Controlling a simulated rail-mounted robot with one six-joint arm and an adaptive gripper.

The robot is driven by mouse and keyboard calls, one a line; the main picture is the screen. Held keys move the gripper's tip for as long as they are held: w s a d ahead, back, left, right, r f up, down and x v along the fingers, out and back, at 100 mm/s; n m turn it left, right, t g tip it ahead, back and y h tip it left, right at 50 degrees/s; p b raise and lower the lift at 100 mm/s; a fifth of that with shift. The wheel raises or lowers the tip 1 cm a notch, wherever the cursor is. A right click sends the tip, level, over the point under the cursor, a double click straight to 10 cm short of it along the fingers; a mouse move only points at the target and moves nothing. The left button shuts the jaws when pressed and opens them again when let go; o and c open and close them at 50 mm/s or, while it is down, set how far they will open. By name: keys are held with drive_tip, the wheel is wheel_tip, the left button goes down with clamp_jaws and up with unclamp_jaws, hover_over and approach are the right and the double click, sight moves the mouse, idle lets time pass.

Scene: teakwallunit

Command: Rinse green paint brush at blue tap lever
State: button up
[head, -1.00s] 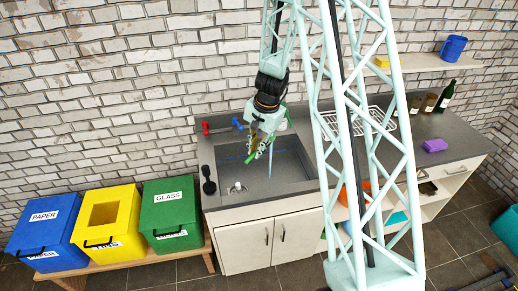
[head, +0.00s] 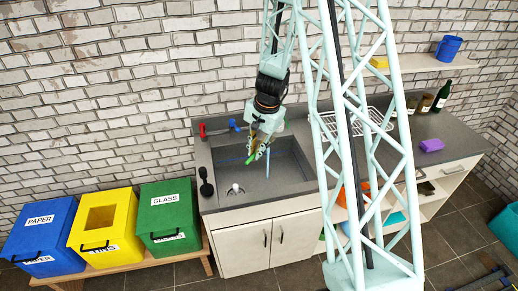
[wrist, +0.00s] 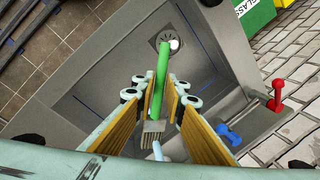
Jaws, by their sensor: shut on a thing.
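My gripper (head: 257,150) hangs over the sink basin (head: 237,170) and is shut on the green paint brush. In the wrist view, the brush's green handle (wrist: 161,75) points toward the drain, and its greyish head (wrist: 152,128) lies between the gripper fingers (wrist: 165,95). In the head view the brush (head: 250,158) is partly hidden by the gripper. The blue tap lever (head: 235,125) is behind the basin; it also shows in the wrist view (wrist: 229,135). A thin pale-blue streak (head: 268,163), looking like running water, is beside the gripper; part of it seems visible below the brush head.
The red tap lever (head: 203,130) is left of the blue one. A white dish rack (head: 375,117) stands on the counter at right. A black object (head: 206,182) stands at the basin's left edge.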

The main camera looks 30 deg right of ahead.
drive_tip(key=shift+w+a, duration=0.2)
drive_tip(key=shift+a, duration=0.4)
idle(0.6)
drive_tip(key=shift+s+d+b, duration=0.15)
drive_tip(key=shift+d+b, duration=0.15)
drive_tip(key=shift+d, duration=0.3)
drive_tip(key=shift+s, duration=0.15)
idle(0.7)
drive_tip(key=s+a+b, duration=0.2)
drive_tip(key=s+b, duration=0.3)
drive_tip(key=s, duration=0.2)
drive_tip(key=shift+s+a+b, duration=0.15)
drive_tip(key=shift+s+b, duration=0.05)
drive_tip(key=shift+b, duration=0.15)
idle(0.7)
drive_tip(key=shift+s+r, duration=0.1)
idle(1.6)
drive_tip(key=s+a+r, duration=0.1)
drive_tip(key=s+r, duration=0.2)
drive_tip(key=s, duration=0.1)
drive_tip(key=shift+s+a+r, duration=0.2)
drive_tip(key=shift+s+r, duration=0.1)
drive_tip(key=shift+r, duration=0.1)
idle(0.4)
idle(0.7)
